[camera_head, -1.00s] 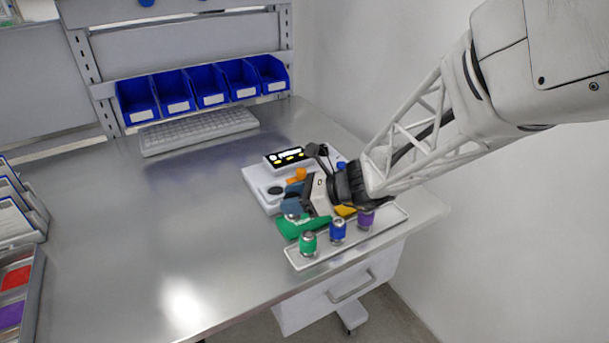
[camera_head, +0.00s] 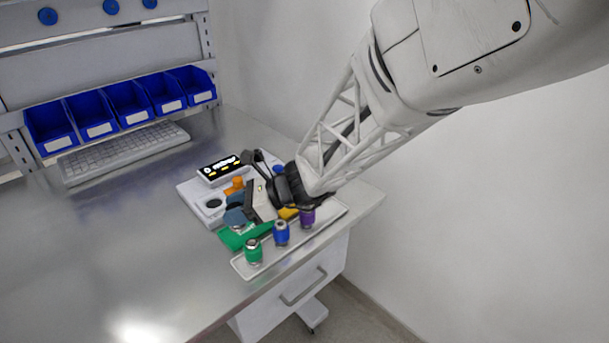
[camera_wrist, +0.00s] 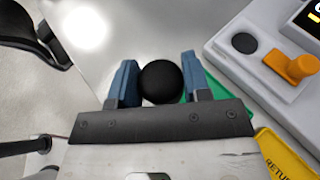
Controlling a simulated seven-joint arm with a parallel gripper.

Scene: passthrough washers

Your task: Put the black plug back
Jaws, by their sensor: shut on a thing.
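The black plug (camera_wrist: 162,82) shows its round black top between the two blue fingers of my gripper (camera_wrist: 161,84) in the wrist view. The gripper is shut on it. A white panel unit (camera_wrist: 228,62) lies to the right of the plug, with a dark round spot (camera_wrist: 244,43) beside an orange handled plug (camera_wrist: 292,68). In the head view my gripper (camera_head: 235,216) is at the front of the white unit (camera_head: 190,190), and the dark round spot (camera_head: 213,203) is just left of the fingers. The black plug cannot be made out in the head view.
A green piece (camera_head: 262,230) lies under the gripper and a yellow tag (camera_wrist: 275,155) beside it. A white tray (camera_head: 243,268) holds green (camera_head: 253,252), blue (camera_head: 281,234) and purple (camera_head: 307,217) cylinders near the table edge.

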